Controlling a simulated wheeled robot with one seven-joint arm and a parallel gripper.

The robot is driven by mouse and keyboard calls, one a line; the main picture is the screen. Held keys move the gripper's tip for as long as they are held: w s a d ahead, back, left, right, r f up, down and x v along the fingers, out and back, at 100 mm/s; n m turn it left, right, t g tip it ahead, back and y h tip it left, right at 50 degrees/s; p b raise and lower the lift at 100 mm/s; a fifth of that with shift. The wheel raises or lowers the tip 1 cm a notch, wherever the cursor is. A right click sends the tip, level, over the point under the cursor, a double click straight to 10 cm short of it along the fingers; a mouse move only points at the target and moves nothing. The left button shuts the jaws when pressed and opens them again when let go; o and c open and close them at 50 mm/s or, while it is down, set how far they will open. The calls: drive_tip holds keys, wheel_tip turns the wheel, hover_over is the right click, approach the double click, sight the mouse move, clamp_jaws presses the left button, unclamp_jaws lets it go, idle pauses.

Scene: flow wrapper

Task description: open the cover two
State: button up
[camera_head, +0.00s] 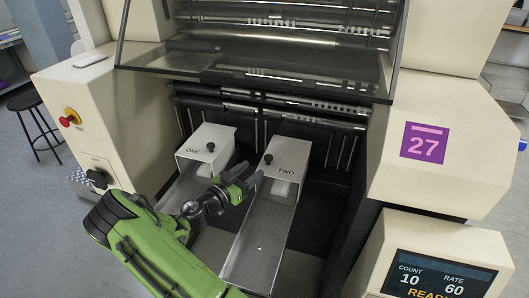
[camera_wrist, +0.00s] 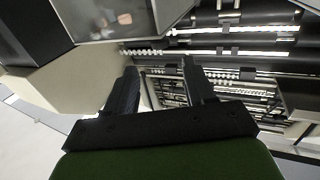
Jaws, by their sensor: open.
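Cover two cannot be made out in the wrist view.
A raised clear guard (camera_head: 250,75) hangs above. A red stop button (camera_head: 70,118) is on the left cabinet; a display (camera_head: 437,277) is at lower right. Dark space lies right of cover two.

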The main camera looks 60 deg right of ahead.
sight(285, 165)
drive_tip(key=x, duration=1.1)
drive_tip(key=shift+s+d+f+p, duration=0.1)
drive_tip(key=shift+d+p, duration=0.15)
drive_tip(key=shift+p, duration=0.05)
drive_tip(key=shift+c, duration=0.5)
clamp_jaws()
